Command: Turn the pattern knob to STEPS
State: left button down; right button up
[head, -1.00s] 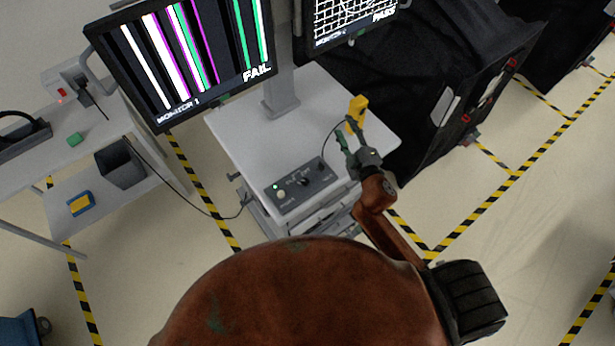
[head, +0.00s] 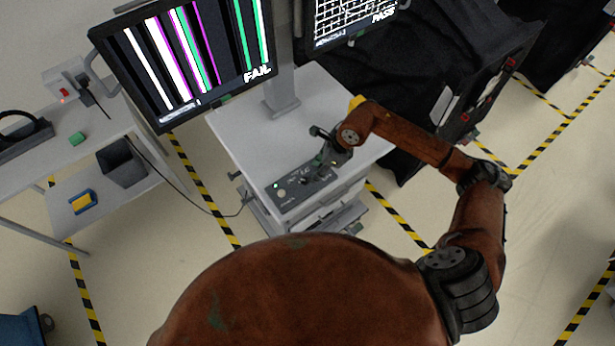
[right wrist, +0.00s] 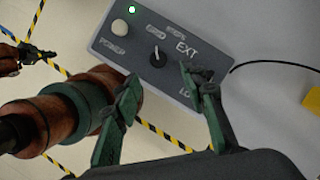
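The grey control box (head: 290,196) lies on the cart top. In the right wrist view, its black knob (right wrist: 158,58) has a white mark pointing up, toward small blurred labels; "EXT" reads larger to the right. My right gripper (head: 322,160) is over the box in the head view and partly hides its face. In the right wrist view, its two green-grey fingers (right wrist: 165,98) are apart with nothing between them, and the knob is beyond the tips, not touched. What seems to be my left gripper (right wrist: 27,54) is small at the left edge; its fingers are unclear.
Monitor 1 (head: 185,60) shows coloured bars and "FAIL"; the other monitor (head: 345,18) shows a grid and "PASS". A lit green lamp (right wrist: 131,9) and round power button (right wrist: 119,27) are on the box. A yellow object (right wrist: 312,100) lies right. Black-covered carts (head: 450,60) stand behind.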

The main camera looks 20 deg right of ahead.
aim_at(305, 180)
jog(key=p+x, duration=0.1)
jog(key=x, duration=0.6)
jog(key=shift+a+f+p, duration=0.1)
jog(key=shift+p, duration=0.25)
grip_shut()
